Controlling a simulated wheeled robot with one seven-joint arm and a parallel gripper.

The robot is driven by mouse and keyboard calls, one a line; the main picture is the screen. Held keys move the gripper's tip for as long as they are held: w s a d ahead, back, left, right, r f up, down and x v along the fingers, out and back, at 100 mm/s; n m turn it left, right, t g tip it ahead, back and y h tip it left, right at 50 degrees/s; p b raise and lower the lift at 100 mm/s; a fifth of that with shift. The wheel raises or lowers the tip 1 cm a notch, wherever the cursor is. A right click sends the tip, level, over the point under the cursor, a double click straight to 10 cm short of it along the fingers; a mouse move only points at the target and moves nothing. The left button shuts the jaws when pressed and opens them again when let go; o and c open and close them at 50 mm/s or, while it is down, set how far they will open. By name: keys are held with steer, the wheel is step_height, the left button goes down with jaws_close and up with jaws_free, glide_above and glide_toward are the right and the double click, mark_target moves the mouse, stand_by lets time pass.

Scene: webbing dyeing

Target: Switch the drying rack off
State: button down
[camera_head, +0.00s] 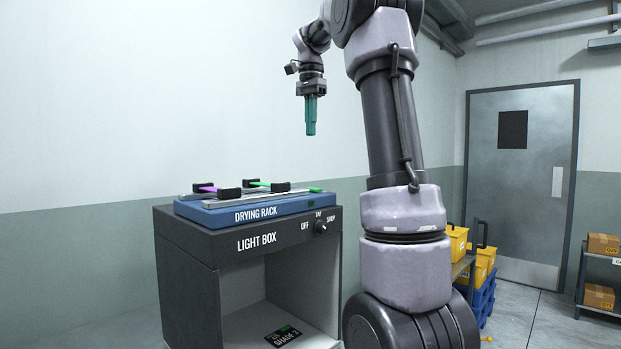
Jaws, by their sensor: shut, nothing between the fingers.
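The drying rack (255,215) is a low blue unit with a white name label, lying on top of the dark light box (185,237). Black clamps on it hold a purple strip (206,189) and a green strip (259,184). I cannot make out a switch on the rack. A dark knob (320,227) with OFF and other markings around it sits on the light box front, below the rack's right end. My gripper (310,133) has teal fingers, shut and empty, pointing down in the air above the rack's right end, clear of it.
A dark card (283,336) lies inside the open light box. Yellow containers (457,243) and blue crates (484,298) stand to the right, behind my arm. A shelf with cardboard boxes (603,244) is at the far right, near a grey door (520,190). The air around my gripper is clear.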

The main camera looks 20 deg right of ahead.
mark_target(314, 190)
stand_by(0.3)
step_height(314, 190, down, 14)
stand_by(0.6)
